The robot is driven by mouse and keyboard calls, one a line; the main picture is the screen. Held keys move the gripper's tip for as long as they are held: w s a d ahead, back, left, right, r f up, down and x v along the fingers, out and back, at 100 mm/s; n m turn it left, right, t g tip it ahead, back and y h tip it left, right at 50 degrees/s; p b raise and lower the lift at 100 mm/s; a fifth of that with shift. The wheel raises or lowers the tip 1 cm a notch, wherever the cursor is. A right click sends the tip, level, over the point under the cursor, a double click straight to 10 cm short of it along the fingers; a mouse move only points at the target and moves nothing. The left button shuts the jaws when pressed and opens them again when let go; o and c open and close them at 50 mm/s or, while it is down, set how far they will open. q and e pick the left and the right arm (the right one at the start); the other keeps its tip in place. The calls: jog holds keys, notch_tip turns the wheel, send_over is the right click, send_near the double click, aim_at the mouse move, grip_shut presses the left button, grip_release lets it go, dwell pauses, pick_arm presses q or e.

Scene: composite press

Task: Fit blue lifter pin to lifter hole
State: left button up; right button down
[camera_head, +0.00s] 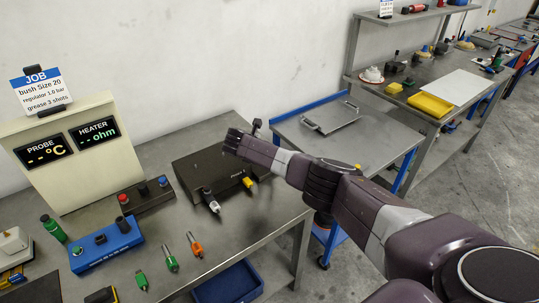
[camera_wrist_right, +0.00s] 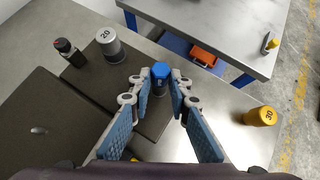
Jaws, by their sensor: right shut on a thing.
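The blue lifter pin (camera_wrist_right: 160,76) stands upright between the fingers of my right gripper (camera_wrist_right: 161,92) in the right wrist view, with its blue top showing. The fingers are shut on it from both sides. In the head view my right gripper (camera_head: 240,138) is above the back right of the black block (camera_head: 205,165), and the pin is hidden there. The dark block also shows in the right wrist view (camera_wrist_right: 40,105), with a small pale oval mark on it. I cannot make out the lifter hole for certain. My left gripper is not in view.
A grey size 20 bush (camera_wrist_right: 107,42) and a black pin with a red top (camera_wrist_right: 66,48) stand beside the block. A yellow size 30 bush (camera_wrist_right: 260,116) lies nearby. Green and orange tools (camera_head: 195,245) lie at the bench front. A blue-edged cart (camera_head: 385,140) stands right of the bench.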

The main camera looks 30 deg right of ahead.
jog(key=c, duration=1.7)
grip_release()
jog(key=shift+f, duration=0.1)
